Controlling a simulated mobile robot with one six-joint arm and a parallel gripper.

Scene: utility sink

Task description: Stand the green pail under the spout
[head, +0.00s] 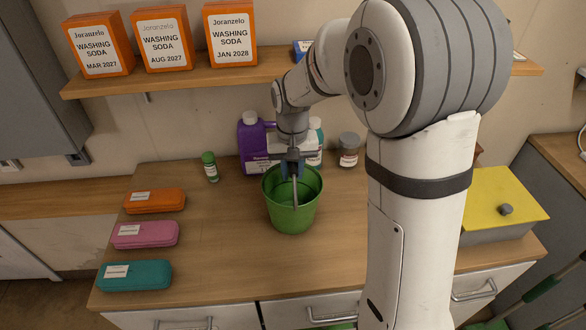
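The green pail (291,213) stands upright on the wooden counter, near its middle. My gripper (293,168) points down at the pail's far rim, with a thin grey part reaching down in front of the pail's opening. I cannot tell whether its fingers are closed on the rim or only beside it. No spout or sink shows in this view.
Behind the pail stand a purple jug (249,143), a white bottle (315,142) and a grey-lidded jar (348,150). A small green bottle (210,167) and orange, pink (145,234) and teal cases are left. A yellow-lidded box (503,198) is right. A shelf (180,79) overhangs behind.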

